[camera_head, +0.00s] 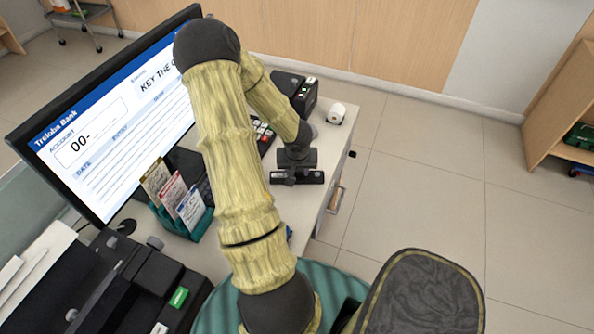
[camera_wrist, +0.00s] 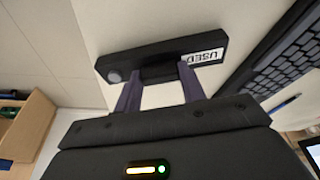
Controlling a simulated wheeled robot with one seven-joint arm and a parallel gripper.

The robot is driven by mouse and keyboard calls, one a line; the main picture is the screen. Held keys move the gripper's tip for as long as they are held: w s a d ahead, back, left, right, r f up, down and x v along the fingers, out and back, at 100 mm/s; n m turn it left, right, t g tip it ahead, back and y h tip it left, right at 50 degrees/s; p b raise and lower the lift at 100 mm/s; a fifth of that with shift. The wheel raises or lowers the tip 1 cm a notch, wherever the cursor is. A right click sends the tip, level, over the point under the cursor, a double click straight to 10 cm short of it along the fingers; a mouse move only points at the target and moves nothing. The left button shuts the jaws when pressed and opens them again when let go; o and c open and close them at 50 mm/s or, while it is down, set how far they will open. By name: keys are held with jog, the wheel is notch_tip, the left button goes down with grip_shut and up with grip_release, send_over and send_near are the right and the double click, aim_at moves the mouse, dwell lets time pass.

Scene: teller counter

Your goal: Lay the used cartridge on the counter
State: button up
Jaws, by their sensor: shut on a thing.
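The used cartridge is a black bar with a white label reading "USED" and a grey round knob at one end; it shows in the wrist view (camera_wrist: 215,48). My gripper (camera_wrist: 160,76) is shut on the middle of it, one finger on either side of the grip. In the head view, my gripper (camera_head: 296,169) is over the right part of the pale counter (camera_head: 310,222), with the dark cartridge (camera_head: 312,178) under it. I cannot tell whether the cartridge touches the counter.
A keyboard (camera_wrist: 272,58) and a blue pen (camera_wrist: 284,104) lie close by in the wrist view. The head view shows a monitor (camera_head: 95,135), a card holder (camera_head: 184,220), a card terminal (camera_head: 302,93), a white roll (camera_head: 336,113) and a black printer (camera_head: 110,290). An open drawer (camera_head: 334,201) shows at the counter's right side.

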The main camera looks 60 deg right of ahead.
jog(key=shift+f, duration=0.15)
jog(key=o, duration=1)
jog(key=p+v, duration=0.6)
jog(key=v, duration=0.6)
jog(key=shift+w, duration=0.2)
